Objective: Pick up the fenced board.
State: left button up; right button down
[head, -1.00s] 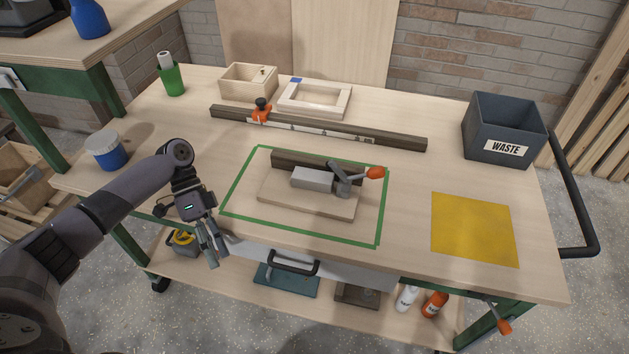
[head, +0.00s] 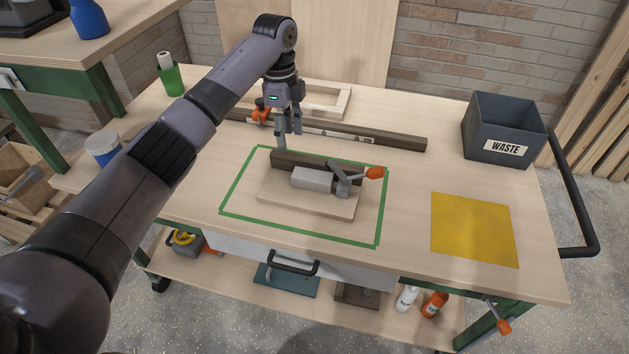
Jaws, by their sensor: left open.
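The fenced board (head: 278,193) is a light wooden base with a dark fence (head: 300,164) along its back edge. It lies flat on the workbench inside a green taped outline (head: 300,232). A grey block (head: 312,180) and a toggle clamp (head: 343,182) with an orange tip sit on it, in front of the fence. My left gripper (head: 288,144) is open and points down, at the left end of the fence. I cannot tell whether its fingers touch the fence. My right gripper is not in view.
A long dark rail (head: 390,139) with an orange clamp (head: 262,110) lies behind the board. A light wooden frame (head: 342,102) is behind the rail. A waste bin (head: 484,134) and a yellow mat (head: 473,230) are at the right. A green cup (head: 172,80) stands at the back left.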

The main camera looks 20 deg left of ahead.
aim_at(294, 155)
pick_arm(q)
jog(key=shift+t+y, duration=0.3)
jog(key=shift+t, duration=0.1)
jog(key=f, duration=0.1)
jog(key=w+f, duration=0.1)
jog(key=f, duration=0.2)
jog(key=shift+w+f, duration=0.35)
jog(key=shift+w, duration=0.05)
jog(key=f, duration=0.5)
jog(key=shift+d+f, duration=0.3)
jog(key=shift+f, duration=0.05)
jog(key=shift+r, duration=0.1)
grip_shut()
